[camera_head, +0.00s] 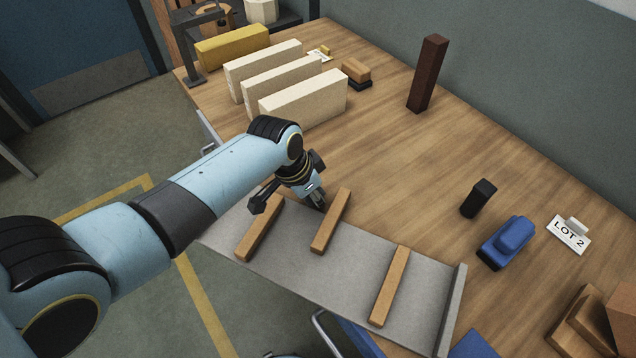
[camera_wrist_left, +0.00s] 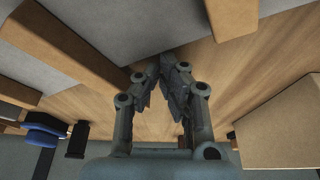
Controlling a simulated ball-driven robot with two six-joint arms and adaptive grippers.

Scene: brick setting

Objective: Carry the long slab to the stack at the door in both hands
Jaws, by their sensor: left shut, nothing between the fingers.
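I cannot tell for certain which piece is the long slab. Three long cream blocks (the nearest (camera_head: 305,98)) stand on edge in a row on the bench, with a yellow block (camera_head: 232,46) behind them. A blue door (camera_head: 75,50) is at the upper left; I cannot make out a stack beside it. My left gripper (camera_head: 319,203) is shut and empty, pointing down between two wooden strips at the far edge of a grey tray (camera_head: 345,290). Its fingers (camera_wrist_left: 163,78) are close together in the left wrist view. My right gripper is not in view.
Wooden strips (camera_head: 332,220), (camera_head: 258,228), (camera_head: 390,286) lie across the tray, which has a raised right edge. A tall dark red block (camera_head: 428,74), a black block (camera_head: 478,198), a blue block (camera_head: 506,243) and a "LOT 2" card (camera_head: 568,236) stand on the bench. The middle of the bench (camera_head: 400,160) is clear.

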